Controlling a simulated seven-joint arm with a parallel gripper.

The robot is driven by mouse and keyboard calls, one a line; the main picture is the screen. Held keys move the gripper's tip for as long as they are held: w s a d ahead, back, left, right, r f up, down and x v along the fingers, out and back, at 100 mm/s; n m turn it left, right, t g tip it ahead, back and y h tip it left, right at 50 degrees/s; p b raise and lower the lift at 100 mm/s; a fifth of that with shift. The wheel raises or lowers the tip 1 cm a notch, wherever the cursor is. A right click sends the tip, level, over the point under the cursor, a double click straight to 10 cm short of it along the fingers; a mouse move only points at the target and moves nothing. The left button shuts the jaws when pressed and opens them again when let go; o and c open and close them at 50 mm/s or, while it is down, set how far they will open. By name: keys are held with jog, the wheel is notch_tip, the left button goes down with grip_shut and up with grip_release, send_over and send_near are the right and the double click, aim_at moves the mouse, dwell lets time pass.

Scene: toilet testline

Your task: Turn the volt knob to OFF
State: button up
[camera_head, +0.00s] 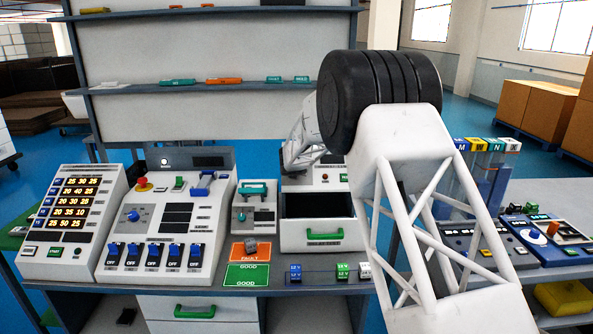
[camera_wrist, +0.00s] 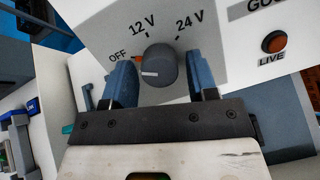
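The volt knob (camera_wrist: 161,65) is dark grey and round, on a grey panel marked OFF, 12 V and 24 V in the wrist view. Its white pointer line points left, roughly toward the OFF side and clear of the 12 V and 24 V marks. My gripper (camera_wrist: 163,80) has its blue fingers on either side of the knob. A narrow gap shows between each finger and the knob, so it is open around it. In the head view my arm hides the fingertips and the volt knob.
A round orange-red LIVE button (camera_wrist: 274,42) is right of the knob. In the head view, a drawer with a green handle (camera_head: 325,235) is below my arm's end. A panel with blue switches (camera_head: 153,255) stands left. A shelf (camera_head: 215,83) spans the back.

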jog(key=shift+o, duration=0.5)
jog(key=shift+s, duration=0.1)
jog(key=v, duration=0.7)
jog(key=shift+s+r, duration=0.2)
jog(key=shift+s, duration=0.05)
jog(key=shift+r, duration=0.1)
